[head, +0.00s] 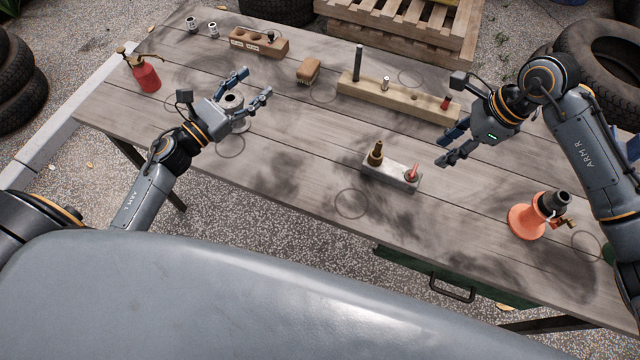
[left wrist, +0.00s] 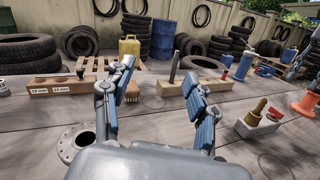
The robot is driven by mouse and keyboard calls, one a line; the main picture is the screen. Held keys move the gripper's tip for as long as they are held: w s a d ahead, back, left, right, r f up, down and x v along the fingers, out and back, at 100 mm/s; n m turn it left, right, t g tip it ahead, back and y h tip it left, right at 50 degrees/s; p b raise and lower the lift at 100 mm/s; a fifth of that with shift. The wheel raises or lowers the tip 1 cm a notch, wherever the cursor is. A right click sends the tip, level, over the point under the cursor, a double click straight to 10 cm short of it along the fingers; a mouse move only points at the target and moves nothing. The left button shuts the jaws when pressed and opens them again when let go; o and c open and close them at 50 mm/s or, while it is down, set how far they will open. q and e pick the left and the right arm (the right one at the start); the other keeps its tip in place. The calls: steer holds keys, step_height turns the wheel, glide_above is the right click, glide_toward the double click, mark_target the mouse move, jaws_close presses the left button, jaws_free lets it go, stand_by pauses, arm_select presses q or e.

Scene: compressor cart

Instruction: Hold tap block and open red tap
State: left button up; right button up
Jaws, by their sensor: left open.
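The tap block (head: 388,176) is a pale grey block on the table, right of centre. A brass fitting (head: 376,154) stands on its left end and the red tap (head: 412,173) on its right end. In the left wrist view the tap block (left wrist: 257,127) is at the right, with the red tap (left wrist: 274,114) on it. My left gripper (head: 256,83) is open and empty above the table's left part, well left of the block; its fingers also show in the left wrist view (left wrist: 158,72). My right gripper (head: 441,152) is open and empty, above and right of the block.
A round metal flange (head: 233,101) is close by my left gripper. A red oil can (head: 146,77), wooden holder (head: 270,46), brush (head: 308,71) and long wooden rack (head: 410,103) stand farther back. An orange funnel-like piece (head: 527,219) stands right. The table's front middle is clear.

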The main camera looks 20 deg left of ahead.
arm_select(q)
steer(key=s+d+f, duration=0.2)
steer(key=d+f, duration=0.1)
steer(key=s+d+f+g+h, duration=0.1)
steer(key=s+d+f, duration=0.1)
steer(key=d+f, duration=0.1)
steer(key=s+d+f+g, duration=0.1)
steer(key=s+d+f, duration=0.1)
steer(key=d, duration=0.3)
steer(key=shift+s+d+f+m+h, duration=0.1)
steer(key=shift+s+f+m+h, duration=0.1)
steer(key=shift+f+m+h, duration=0.25)
steer(key=g+h, duration=0.1)
glide_toward(371, 158)
steer(key=s+a, duration=0.2)
steer(key=a, duration=0.1)
steer(key=shift+s+m, duration=0.15)
steer(key=shift+m, duration=0.1)
steer(key=shift+d+g+h, duration=0.3)
steer(key=shift+h, duration=0.05)
steer(key=x, duration=1.3)
steer(key=shift+w+d, duration=0.1)
steer(key=shift+w, duration=0.15)
steer(key=shift+c, duration=0.4)
